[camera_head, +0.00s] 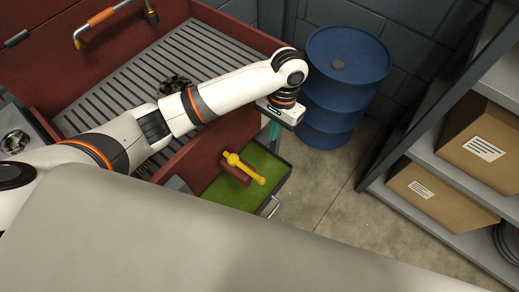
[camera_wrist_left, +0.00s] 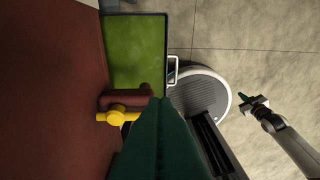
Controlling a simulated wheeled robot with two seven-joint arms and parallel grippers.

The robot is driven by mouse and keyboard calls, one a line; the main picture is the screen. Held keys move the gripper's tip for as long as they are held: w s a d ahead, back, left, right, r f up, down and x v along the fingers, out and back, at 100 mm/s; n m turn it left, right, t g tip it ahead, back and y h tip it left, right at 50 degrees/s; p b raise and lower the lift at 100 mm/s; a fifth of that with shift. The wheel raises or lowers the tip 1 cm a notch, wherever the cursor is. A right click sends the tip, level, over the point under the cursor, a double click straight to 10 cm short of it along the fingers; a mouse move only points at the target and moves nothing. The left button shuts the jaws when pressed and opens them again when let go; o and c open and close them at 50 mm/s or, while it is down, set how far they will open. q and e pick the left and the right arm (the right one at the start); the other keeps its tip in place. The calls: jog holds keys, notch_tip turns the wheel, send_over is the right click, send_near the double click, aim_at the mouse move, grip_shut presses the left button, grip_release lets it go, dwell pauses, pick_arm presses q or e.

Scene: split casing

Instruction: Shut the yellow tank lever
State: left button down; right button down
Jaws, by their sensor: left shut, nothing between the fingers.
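The yellow tank lever (camera_head: 244,168) sits on a short dark red pipe (camera_head: 236,172) on the red tank's outer wall. In the head view its bar slants down to the right. In the left wrist view the yellow lever (camera_wrist_left: 115,117) is left of my fingers, which hide part of its bar. My left gripper (camera_head: 273,132) is shut and empty, fingers pointing down, above and a little right of the lever in the head view. The shut green fingers (camera_wrist_left: 161,105) fill the lower middle of the wrist view. I cannot tell whether they touch the lever. My right gripper (camera_wrist_left: 253,102) is small and dark in the wrist view.
The red tank (camera_head: 210,153) holds a slotted grey grate (camera_head: 205,60). A green-floored tray (camera_head: 228,194) with a metal handle (camera_head: 272,207) lies below the lever. A blue drum (camera_head: 345,60) and a shelf with cardboard boxes (camera_head: 485,140) stand to the right.

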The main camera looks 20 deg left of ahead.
aim_at(247, 170)
pick_arm(q)
jog(key=s+a+f+p, duration=0.1)
jog(key=s+a+f, duration=0.1)
jog(key=s+f, duration=0.3)
jog(key=shift+a+x, duration=0.25)
jog(key=shift+x, duration=2)
pick_arm(e)
jog(key=shift+w+r, duration=0.1)
jog(key=shift+r, duration=0.5)
pick_arm(q)
jog(key=shift+w, duration=0.2)
jog(key=shift+s+y+p, duration=0.1)
jog(key=shift+y+p, duration=0.2)
pick_arm(e)
jog(key=shift+r, duration=0.15)
